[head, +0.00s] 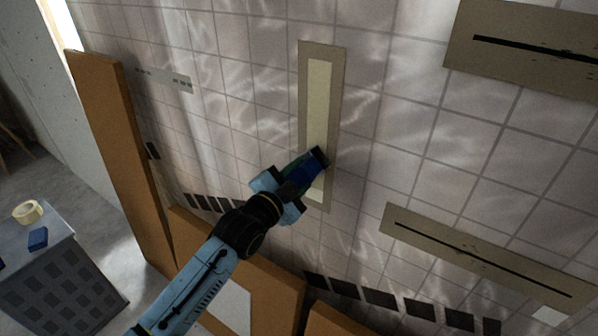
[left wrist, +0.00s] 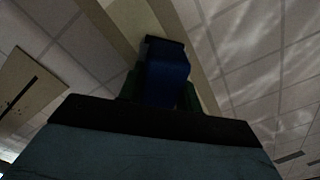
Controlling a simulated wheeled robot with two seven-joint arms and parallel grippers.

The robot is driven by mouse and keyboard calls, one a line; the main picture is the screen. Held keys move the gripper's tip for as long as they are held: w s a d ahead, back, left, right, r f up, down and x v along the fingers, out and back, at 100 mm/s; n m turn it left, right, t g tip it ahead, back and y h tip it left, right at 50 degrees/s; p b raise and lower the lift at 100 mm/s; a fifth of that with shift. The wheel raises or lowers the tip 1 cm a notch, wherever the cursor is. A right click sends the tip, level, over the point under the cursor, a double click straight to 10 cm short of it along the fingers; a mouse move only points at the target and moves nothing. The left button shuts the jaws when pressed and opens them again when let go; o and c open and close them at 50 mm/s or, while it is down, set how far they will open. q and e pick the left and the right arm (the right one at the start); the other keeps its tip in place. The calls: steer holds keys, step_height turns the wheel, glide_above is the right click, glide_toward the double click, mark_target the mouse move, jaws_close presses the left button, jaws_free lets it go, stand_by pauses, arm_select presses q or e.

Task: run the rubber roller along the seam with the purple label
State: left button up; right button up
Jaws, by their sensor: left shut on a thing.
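My left gripper (head: 292,182) is shut on the rubber roller (head: 311,168), a blue tool with a dark end. The roller also shows in the left wrist view (left wrist: 166,75), between the fingers. It is at the lower part of an upright beige panel with a pale yellow strip (head: 319,95); I cannot tell whether it touches. Two other beige panels have dark slits, one at the upper right (head: 520,62) and one at the lower right (head: 470,254). No purple label is visible on any of them. My right gripper is not in view.
The tiled wall (head: 235,100) fills most of the view. Orange-brown boards (head: 112,150) stand at the left and below. A grey cart (head: 62,265) at the lower left holds a tape roll (head: 28,211) and a small blue block (head: 38,239). Dark squares line the lower wall.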

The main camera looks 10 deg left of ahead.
arm_select(q)
step_height(320, 180, down, 13)
steer(key=b, duration=0.7)
stand_by(0.9)
steer(key=shift+p+v, duration=1.65)
steer(key=shift+v, duration=1.35)
